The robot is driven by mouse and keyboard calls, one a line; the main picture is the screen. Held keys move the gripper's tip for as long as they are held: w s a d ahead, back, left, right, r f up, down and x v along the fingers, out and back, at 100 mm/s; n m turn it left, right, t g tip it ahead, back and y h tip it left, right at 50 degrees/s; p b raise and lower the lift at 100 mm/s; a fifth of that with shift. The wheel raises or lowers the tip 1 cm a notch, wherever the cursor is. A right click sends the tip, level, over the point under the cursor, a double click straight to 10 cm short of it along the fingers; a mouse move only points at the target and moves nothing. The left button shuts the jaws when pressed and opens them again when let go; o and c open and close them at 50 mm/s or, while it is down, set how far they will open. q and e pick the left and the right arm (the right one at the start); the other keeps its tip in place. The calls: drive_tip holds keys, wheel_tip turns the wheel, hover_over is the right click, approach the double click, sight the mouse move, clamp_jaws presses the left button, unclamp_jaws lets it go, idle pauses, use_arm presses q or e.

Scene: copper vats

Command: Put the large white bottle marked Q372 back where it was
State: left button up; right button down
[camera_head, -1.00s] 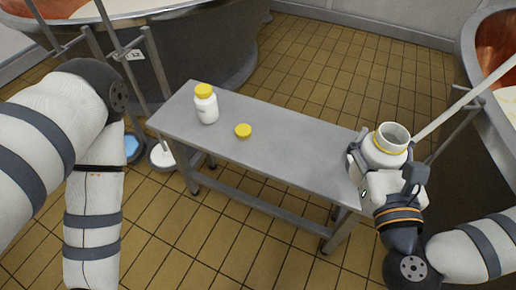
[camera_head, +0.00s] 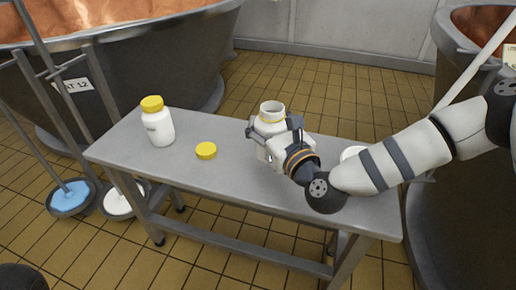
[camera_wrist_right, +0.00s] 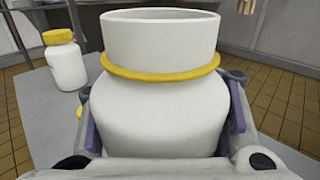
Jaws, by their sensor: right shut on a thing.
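A large white bottle (camera_head: 271,112) with a wide open mouth and a yellow ring at its neck is in my right gripper (camera_head: 273,128). The gripper is shut around its body. The bottle is upright over the middle of the grey table; I cannot tell whether its base touches. In the right wrist view the bottle (camera_wrist_right: 160,115) fills the middle, with a finger on each side. No Q372 mark is readable. A yellow lid (camera_head: 206,150) lies on the table left of the held bottle. My left gripper is not in view.
A white bottle with a yellow cap (camera_head: 158,124) stands at the left on the grey table (camera_head: 215,182). A white round thing (camera_head: 352,152) is partly hidden behind my right arm. Copper vats (camera_head: 150,55) stand behind left and at right. Poles and floor dishes (camera_head: 72,198) are left.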

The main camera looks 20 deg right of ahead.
drive_tip(key=f+b, duration=0.1)
drive_tip(key=f, duration=0.1)
drive_tip(key=w+f+b, duration=0.1)
drive_tip(key=f, duration=0.1)
drive_tip(key=w+f+b, duration=0.1)
drive_tip(key=shift+f, duration=0.4)
drive_tip(key=shift+r, duration=0.3)
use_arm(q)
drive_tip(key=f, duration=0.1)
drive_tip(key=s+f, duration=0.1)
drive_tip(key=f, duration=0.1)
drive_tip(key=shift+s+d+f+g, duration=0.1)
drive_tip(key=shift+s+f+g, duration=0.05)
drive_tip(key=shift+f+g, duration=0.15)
use_arm(e)
drive_tip(key=shift+f, duration=0.1)
drive_tip(key=c, duration=0.6)
unclamp_jaws()
